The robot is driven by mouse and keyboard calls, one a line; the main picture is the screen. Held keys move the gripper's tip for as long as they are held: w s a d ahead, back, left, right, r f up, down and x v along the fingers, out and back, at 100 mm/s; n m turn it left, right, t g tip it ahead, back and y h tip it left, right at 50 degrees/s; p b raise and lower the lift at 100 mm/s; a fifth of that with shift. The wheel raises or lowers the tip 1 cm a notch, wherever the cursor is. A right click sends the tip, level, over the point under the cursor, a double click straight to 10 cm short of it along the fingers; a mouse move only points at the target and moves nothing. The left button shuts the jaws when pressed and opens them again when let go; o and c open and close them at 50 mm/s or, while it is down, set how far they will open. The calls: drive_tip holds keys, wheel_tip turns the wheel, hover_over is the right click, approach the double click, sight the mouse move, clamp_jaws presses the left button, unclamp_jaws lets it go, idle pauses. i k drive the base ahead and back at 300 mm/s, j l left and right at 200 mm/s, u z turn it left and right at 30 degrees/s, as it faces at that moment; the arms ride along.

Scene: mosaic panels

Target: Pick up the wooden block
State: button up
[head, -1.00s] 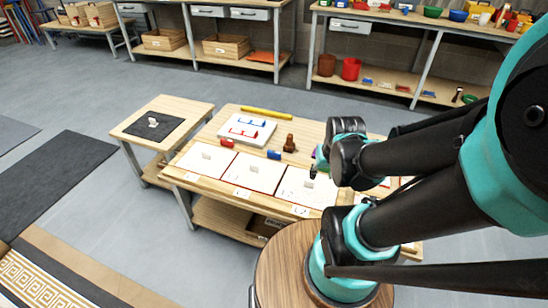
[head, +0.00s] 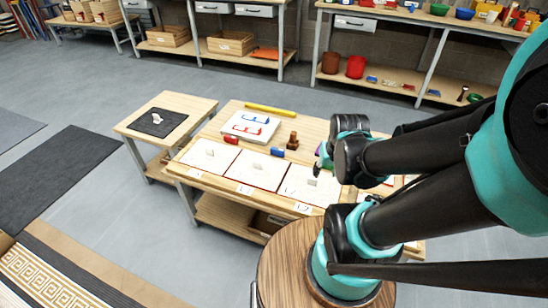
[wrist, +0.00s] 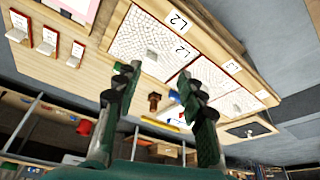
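A small brown wooden block (head: 291,140) stands on the wooden worktable (head: 232,116), just right of a blue piece. It looks stepped in outline. In the wrist view a small brown block (wrist: 154,102) shows beyond and between my fingers, apart from both. My gripper (wrist: 157,75) is open, with a wide gap between its dark green fingers and nothing held.
White panels (head: 267,170) line the table's near side. A blue piece (head: 277,152) and a red piece (head: 231,139) lie near the block. A yellow bar (head: 270,109) lies along the far edge. A white board (head: 250,126) holds red and blue handles. A side table (head: 190,105) stands left.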

sight(292, 145)
drive_tip(key=i+j+z, duration=0.15)
drive_tip(key=j+z, duration=0.25)
drive_tip(key=j, duration=0.15)
drive_tip(key=j+z, duration=0.4)
drive_tip(key=j, duration=0.15)
drive_tip(key=i, duration=0.05)
